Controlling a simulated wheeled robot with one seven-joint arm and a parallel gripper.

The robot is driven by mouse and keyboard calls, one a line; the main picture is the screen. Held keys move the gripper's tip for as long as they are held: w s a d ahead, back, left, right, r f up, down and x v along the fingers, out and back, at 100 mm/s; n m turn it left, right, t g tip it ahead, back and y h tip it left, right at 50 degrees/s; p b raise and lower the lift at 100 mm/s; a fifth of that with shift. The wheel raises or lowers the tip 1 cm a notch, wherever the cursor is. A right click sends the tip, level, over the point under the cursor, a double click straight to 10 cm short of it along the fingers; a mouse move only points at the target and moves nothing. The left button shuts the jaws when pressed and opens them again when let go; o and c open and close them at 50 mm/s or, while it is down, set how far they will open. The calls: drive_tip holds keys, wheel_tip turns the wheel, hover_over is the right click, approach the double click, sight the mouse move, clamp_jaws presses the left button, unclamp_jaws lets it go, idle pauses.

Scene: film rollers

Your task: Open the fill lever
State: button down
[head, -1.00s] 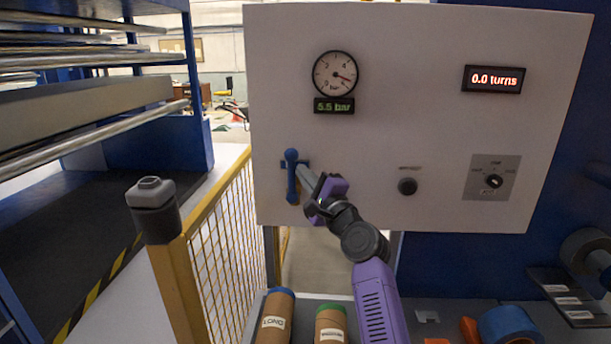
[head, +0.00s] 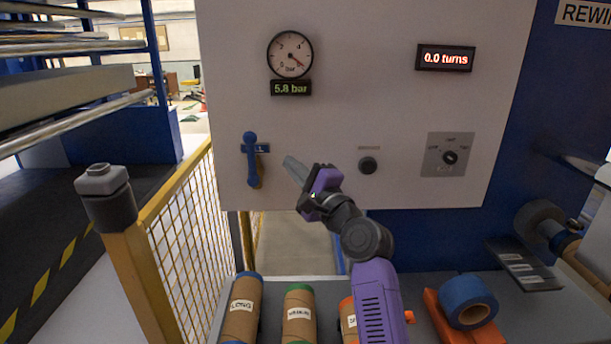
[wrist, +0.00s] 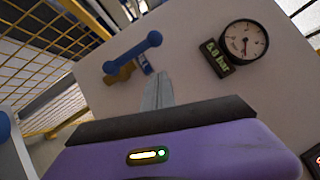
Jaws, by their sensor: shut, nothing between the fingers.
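The fill lever (head: 251,160) is a blue handle with round ends on the left part of the white panel, standing roughly vertical. A blue label, partly readable, sits behind it. In the wrist view the lever (wrist: 132,53) shows beyond the fingertips, with a brass-coloured part beside it. My gripper (head: 288,161) is shut and empty. Its fingertips are to the right of the lever and apart from it in the head view. The gauge (head: 290,54) above has a display reading 5.8 bar (head: 291,88).
A dark knob (head: 368,165) and a selector switch (head: 450,155) sit right on the panel. A turns display (head: 445,58) reads 0.0. A yellow mesh fence (head: 180,220) stands at left. Cardboard rolls (head: 242,308) lie below, with blue tape (head: 468,301) at right.

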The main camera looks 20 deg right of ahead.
drive_tip(key=v, duration=0.4)
drive_tip(key=shift+s+d+r, duration=0.15)
drive_tip(key=shift+s+r, duration=0.05)
drive_tip(key=shift+r, duration=0.2)
drive_tip(key=s+d+r+n+t+h, duration=0.1)
drive_tip(key=s+d+n+t+h, duration=0.1)
drive_tip(key=s+d+n+h, duration=0.15)
drive_tip(key=s+f+n+h, duration=0.2)
drive_tip(key=s+f+n, duration=0.7)
drive_tip(key=s+f, duration=0.65)
drive_tip(key=s+a+f+n+g, duration=0.1)
drive_tip(key=s+f+n+g, duration=0.1)
drive_tip(key=s, duration=1)
drive_tip(key=s+a+f+n+g+b, duration=0.1)
drive_tip(key=s+f, duration=0.4)
drive_tip(key=s, duration=0.7)
drive_tip(key=s+a+f+n+g, duration=0.1)
drive_tip(key=s+f+n+g, duration=0.2)
drive_tip(key=s, duration=0.8)
drive_tip(key=shift+s+a+f+g+y, duration=0.15)
drive_tip(key=shift+s+f+g+y, duration=0.25)
drive_tip(key=shift+f, duration=0.2)
